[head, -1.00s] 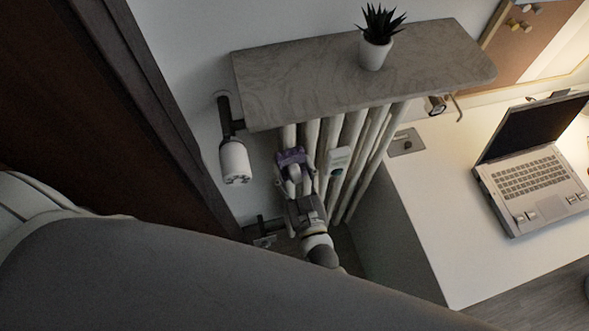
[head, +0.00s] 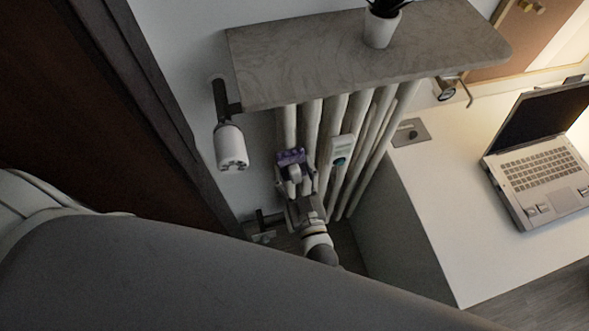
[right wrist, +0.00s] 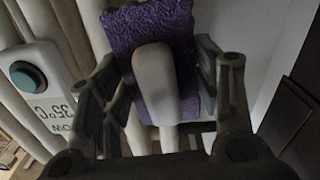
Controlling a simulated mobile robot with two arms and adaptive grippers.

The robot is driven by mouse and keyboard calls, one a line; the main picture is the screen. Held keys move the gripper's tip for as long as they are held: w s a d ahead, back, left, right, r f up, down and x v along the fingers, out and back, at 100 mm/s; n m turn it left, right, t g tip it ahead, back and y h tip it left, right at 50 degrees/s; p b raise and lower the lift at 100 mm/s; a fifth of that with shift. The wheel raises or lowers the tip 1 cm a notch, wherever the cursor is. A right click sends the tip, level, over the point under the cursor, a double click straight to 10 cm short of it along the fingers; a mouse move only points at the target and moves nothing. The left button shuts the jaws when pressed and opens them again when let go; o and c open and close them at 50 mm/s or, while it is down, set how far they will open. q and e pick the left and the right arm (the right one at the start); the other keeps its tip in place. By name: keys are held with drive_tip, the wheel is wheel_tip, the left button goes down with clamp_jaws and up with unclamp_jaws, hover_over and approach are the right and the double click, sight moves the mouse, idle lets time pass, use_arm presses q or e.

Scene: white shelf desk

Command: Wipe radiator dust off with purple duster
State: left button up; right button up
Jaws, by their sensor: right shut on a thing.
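The white radiator (head: 333,115) stands under a grey shelf, its upright tubes facing me. My right gripper (head: 294,182) is in front of its left tubes. It is shut on the duster, which has a purple pad (head: 290,157) and a pale handle. In the right wrist view the purple pad (right wrist: 150,30) and the handle (right wrist: 155,85) show between the fingers of the right gripper (right wrist: 165,100). The pad is close to the tubes; I cannot tell whether it touches them. No dust can be made out. My left gripper is not in view.
A meter with a teal button (head: 341,158) is on the radiator, right of the duster. The grey shelf (head: 330,50) overhangs, with a potted plant (head: 382,27) on it. A white valve (head: 230,148) is at left. A white desk (head: 440,200) with a laptop (head: 535,160) is at right.

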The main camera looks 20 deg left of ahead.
drive_tip(key=shift+f+b, duration=2.8)
drive_tip(key=shift+f, duration=0.7)
drive_tip(key=shift+p+v, duration=1.2)
drive_tip(key=shift+v, duration=1.8)
drive_tip(key=shift+p+v, duration=0.45)
drive_tip(key=shift+v, duration=1.05)
drive_tip(key=shift+w+r, duration=0.1)
